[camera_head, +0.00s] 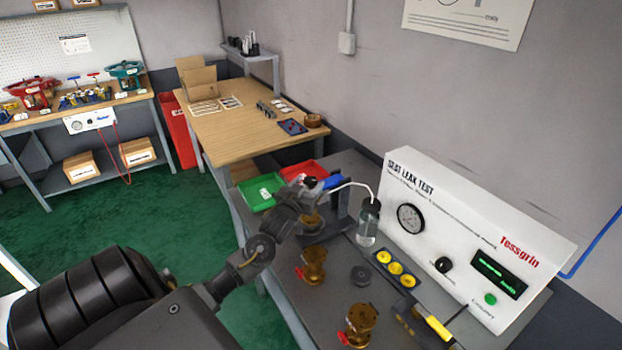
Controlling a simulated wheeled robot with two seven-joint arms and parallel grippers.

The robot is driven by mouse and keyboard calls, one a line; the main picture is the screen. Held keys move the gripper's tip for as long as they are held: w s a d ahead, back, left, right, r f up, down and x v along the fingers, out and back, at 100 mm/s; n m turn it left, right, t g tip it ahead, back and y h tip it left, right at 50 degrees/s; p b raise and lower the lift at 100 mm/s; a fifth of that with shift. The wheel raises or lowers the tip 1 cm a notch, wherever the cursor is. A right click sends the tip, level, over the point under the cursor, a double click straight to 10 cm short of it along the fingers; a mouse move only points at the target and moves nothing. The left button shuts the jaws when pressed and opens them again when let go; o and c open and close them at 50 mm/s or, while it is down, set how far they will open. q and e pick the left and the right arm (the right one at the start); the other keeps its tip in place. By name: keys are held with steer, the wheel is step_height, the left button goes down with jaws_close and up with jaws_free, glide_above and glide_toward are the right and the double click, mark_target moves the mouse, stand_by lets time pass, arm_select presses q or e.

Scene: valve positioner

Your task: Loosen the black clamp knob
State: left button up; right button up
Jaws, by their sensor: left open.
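A test fixture (338,222) with a brass valve body (312,222) in it stands on the grey bench. A blue part (334,182) shows at its top, beside a thin white tube. My left gripper (312,188) is open at the top of the fixture, above the brass body. I cannot tell whether it touches anything there. The black clamp knob cannot be made out clearly; my gripper and wrist cover much of the fixture's top. My right gripper is not in view.
A clear jar (368,225), a black disc (361,275), brass valves (313,265) (358,325) and yellow-topped parts (397,268) stand near. Green (262,193) and red (303,172) trays lie beyond the fixture.

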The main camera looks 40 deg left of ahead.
arm_select(q)
steer(key=shift+x, duration=0.85)
steer(key=shift+w+a, duration=0.1)
steer(key=shift+w, duration=0.1)
steer(key=c, duration=1)
steer(key=shift+o, duration=0.2)
steer(key=shift+y, duration=0.3)
